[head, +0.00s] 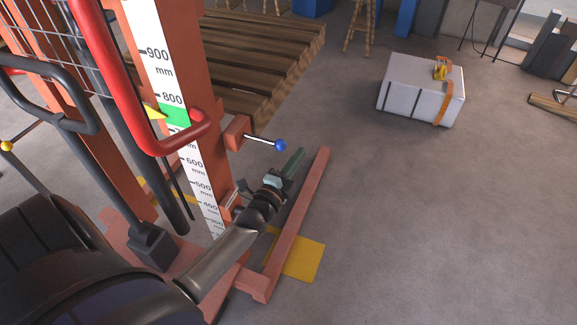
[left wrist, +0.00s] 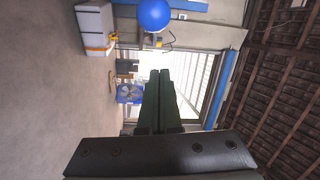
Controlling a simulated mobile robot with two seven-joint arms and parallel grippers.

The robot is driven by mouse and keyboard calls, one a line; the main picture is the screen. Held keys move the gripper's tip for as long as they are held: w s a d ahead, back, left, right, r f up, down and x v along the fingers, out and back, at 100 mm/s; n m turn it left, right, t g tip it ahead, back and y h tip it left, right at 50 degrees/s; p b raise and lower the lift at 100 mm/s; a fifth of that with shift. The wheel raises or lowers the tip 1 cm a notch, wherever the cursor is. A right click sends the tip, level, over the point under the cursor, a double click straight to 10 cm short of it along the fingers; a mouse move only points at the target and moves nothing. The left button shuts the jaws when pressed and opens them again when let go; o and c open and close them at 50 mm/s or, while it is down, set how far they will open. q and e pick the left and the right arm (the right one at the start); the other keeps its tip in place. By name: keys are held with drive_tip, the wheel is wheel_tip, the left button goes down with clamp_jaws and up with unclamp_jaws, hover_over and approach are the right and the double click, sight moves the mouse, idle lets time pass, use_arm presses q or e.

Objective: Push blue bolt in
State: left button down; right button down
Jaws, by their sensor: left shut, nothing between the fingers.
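The blue bolt is a blue ball knob (head: 280,145) on a thin metal rod that sticks out to the right from a bracket on the orange mast in the head view. In the left wrist view the blue ball (left wrist: 154,14) is at the top centre, beyond the fingertips. My left gripper (head: 297,158) is just below and right of the knob in the head view. Its dark green fingers (left wrist: 160,78) are together with nothing between them, and they look apart from the knob. My right gripper is not in view.
The orange mast (head: 185,60) carries a height scale and a red handle bar (head: 125,115). An orange base leg (head: 300,220) runs along the floor beside a yellow patch (head: 303,262). A white box (head: 420,92) stands at the back right.

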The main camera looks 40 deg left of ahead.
sight(280, 145)
use_arm(q)
drive_tip(key=shift+w+a+f+b, duration=0.15)
drive_tip(key=shift+w+a, duration=0.05)
drive_tip(key=shift+a, duration=0.75)
drive_tip(key=shift+w+a+f+b, duration=0.15)
drive_tip(key=shift+w+a, duration=0.05)
drive_tip(key=shift+a, duration=0.75)
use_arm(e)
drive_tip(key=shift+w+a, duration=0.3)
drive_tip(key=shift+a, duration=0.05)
use_arm(q)
drive_tip(key=shift+a, duration=0.1)
drive_tip(key=a, duration=0.3)
drive_tip(key=s+a, duration=0.1)
drive_tip(key=a, duration=0.1)
drive_tip(key=shift+s+a, duration=0.2)
drive_tip(key=shift+a, duration=0.2)
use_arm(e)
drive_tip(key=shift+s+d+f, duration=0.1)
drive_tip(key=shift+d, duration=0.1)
use_arm(q)
drive_tip(key=shift+w+d, duration=0.1)
drive_tip(key=shift+d, duration=0.05)
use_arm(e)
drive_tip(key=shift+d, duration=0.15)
